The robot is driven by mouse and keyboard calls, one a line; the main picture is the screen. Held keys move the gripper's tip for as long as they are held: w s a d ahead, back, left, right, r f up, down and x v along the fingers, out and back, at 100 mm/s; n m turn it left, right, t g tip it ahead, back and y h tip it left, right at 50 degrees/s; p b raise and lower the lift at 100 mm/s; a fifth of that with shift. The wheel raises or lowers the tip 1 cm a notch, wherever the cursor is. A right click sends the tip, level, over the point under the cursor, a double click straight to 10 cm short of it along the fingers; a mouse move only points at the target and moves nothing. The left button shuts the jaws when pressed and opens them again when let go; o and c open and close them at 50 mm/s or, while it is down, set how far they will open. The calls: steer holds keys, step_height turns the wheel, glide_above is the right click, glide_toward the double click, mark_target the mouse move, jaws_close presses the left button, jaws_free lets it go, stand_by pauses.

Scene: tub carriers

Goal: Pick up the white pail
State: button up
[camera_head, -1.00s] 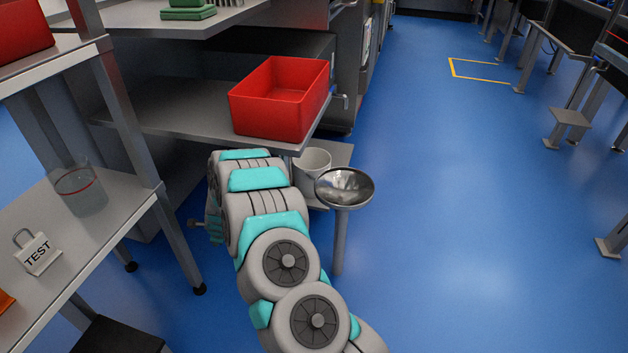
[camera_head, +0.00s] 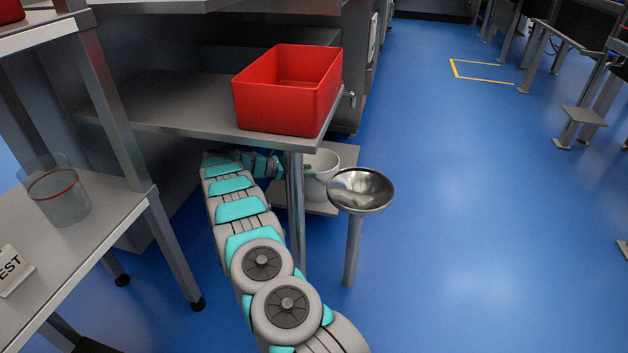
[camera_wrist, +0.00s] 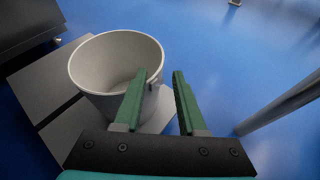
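The white pail (camera_head: 325,172) stands upright on a low grey shelf, partly hidden behind the table leg and my arm in the head view. In the wrist view the pail (camera_wrist: 100,82) is open-topped and looks empty, just beyond and left of my fingers. My gripper (camera_wrist: 155,85) is open, with two green fingers apart. Its left finger overlaps the pail's right rim in the picture; I cannot tell whether it touches. The space between the fingers shows mostly blue floor. In the head view the gripper (camera_head: 308,168) is small and mostly hidden beside the pail.
A red tub (camera_head: 290,100) sits on the grey table (camera_head: 165,105) above my arm. A metal bowl on a post (camera_head: 361,190) stands right of the pail. A clear container (camera_head: 62,198) is on the left table. Blue floor is free at right.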

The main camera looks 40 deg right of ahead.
mark_target(325, 173)
steer(key=x, duration=0.7)
steer(key=shift+s+d+f+b, duration=0.15)
steer(key=shift+s+d+b, duration=0.05)
steer(key=shift+d+b, duration=0.1)
steer(key=shift+a, duration=0.1)
jaws_close()
steer(key=shift+f, duration=0.1)
stand_by(1.0)
